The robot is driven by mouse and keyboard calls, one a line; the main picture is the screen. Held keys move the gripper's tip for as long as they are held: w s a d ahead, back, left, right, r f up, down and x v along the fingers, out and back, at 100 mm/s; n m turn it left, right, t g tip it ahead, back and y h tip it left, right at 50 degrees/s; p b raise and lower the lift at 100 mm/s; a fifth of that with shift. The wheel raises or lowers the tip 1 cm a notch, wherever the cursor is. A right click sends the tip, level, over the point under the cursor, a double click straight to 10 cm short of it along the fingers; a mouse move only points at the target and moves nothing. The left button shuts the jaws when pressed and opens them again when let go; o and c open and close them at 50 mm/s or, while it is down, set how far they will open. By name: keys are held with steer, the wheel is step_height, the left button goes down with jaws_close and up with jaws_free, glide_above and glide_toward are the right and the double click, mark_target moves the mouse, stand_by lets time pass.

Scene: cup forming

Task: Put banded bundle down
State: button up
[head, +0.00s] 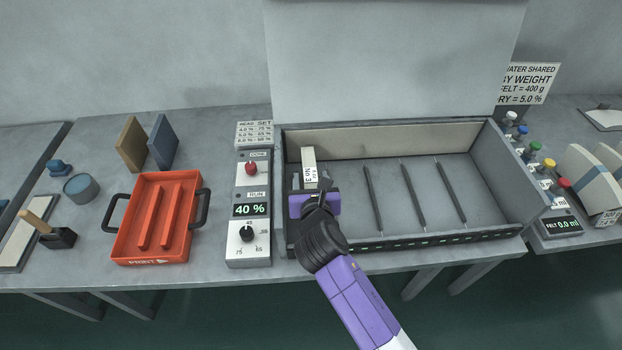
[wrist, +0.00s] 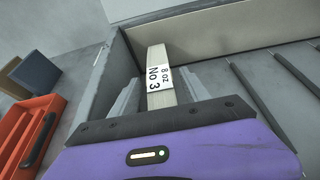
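The banded bundle is a narrow pale block (head: 308,159) with a white label band reading "8 oz No 3". It is in the left end of the grey open box (head: 390,241), left of the first dark rod. In the wrist view the bundle (wrist: 157,58) runs between the two grey fingers of my gripper (wrist: 160,92), which lie close against its sides. My purple gripper (head: 312,190) is over the box's front left part and appears shut on the bundle. The bundle's lower end is hidden, so I cannot tell whether it touches the box floor.
Three dark rods (head: 412,195) divide the box floor; the space between them is empty. A control panel (head: 249,209) reading 40 % and an orange tray (head: 128,246) stand to the left.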

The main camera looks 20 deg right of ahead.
steer(key=shift+r, duration=0.1)
steer(key=shift+s+r, duration=0.15)
steer(key=v, duration=1.1)
steer(key=shift+s, duration=0.35)
steer(key=shift+a+r, duration=0.1)
steer(key=s+d+f+m+y, duration=0.1)
steer(key=s+f+m+y, duration=0.15)
steer(key=s+m, duration=0.45)
steer(key=s+f+m+y, duration=0.25)
steer(key=s+m, duration=0.25)
steer(key=s, duration=0.4)
steer(key=s+d+r+m+t, duration=0.1)
steer(key=s+r+m, duration=0.4)
steer(key=s+m, duration=0.3)
steer(key=s+d+r+m+t, duration=0.1)
steer(key=s+r+m, duration=0.4)
steer(key=s+m, duration=0.4)
steer(key=m, duration=0.3)
steer(key=shift+d+r+h, duration=0.2)
steer(key=shift+r+h, duration=0.05)
steer(key=shift+h, duration=0.15)
